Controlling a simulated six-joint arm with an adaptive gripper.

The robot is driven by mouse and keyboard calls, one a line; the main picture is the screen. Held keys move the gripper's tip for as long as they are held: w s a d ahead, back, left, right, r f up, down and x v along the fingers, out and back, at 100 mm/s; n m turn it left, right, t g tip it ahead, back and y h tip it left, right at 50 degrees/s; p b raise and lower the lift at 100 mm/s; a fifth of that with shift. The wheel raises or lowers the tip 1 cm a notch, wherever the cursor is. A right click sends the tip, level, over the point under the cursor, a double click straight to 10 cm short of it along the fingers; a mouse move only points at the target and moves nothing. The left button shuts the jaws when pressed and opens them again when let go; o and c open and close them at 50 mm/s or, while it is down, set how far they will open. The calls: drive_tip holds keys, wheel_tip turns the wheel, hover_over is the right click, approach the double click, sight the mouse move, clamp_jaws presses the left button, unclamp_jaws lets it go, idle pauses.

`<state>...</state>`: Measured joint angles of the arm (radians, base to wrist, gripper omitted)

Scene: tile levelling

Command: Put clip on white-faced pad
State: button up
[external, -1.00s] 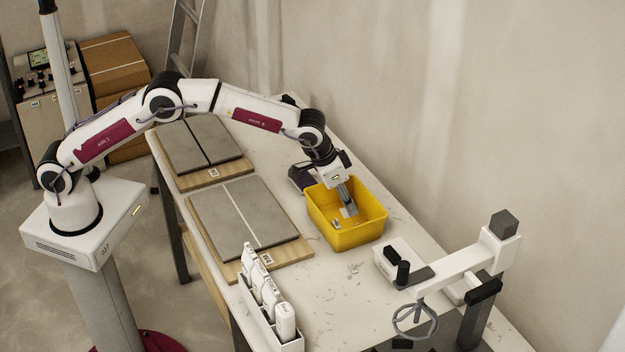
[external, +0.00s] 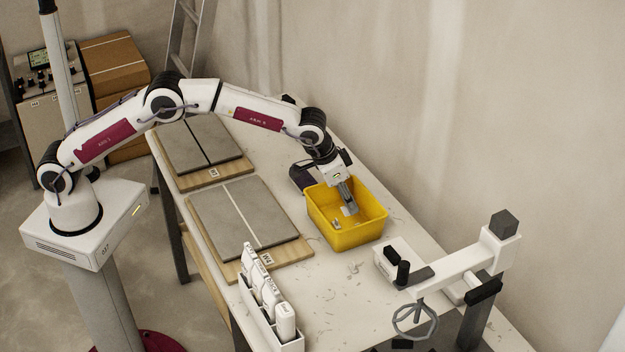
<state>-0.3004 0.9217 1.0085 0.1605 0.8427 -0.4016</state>
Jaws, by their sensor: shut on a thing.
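My gripper (external: 348,203) points down into the yellow bin (external: 347,240) and is shut on a small pale grey piece, seemingly a clip (external: 350,211). The clip is low inside the bin, and the fingers partly hide it. Another small light piece (external: 336,224) lies on the bin floor to its left. I cannot tell for sure which thing is the white-faced pad. Two grey tiles with a pale line between them (external: 243,212) lie on a wooden board. Two more with a dark line between them (external: 198,146) lie on a farther board.
A rack of white bottles (external: 272,303) stands at the table's near edge. A white tray with black pieces (external: 398,263) is right of the bin. A white stand with a grey handwheel (external: 414,319) is at the near right. Small debris (external: 354,268) lies on the table.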

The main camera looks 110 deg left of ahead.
drive_tip(key=s+a+r+n, duration=0.25)
drive_tip(key=s+a, duration=0.45)
drive_tip(key=a, duration=0.6)
hover_over(310, 174)
drive_tip(key=s, duration=0.1)
drive_tip(key=shift+s+d+f+m+g+y, duration=0.1)
drive_tip(key=shift+d+f+m+g+y, duration=0.2)
drive_tip(key=shift+d, duration=0.35)
drive_tip(key=shift+f, duration=3.1)
drive_tip(key=shift+f, duration=1.85)
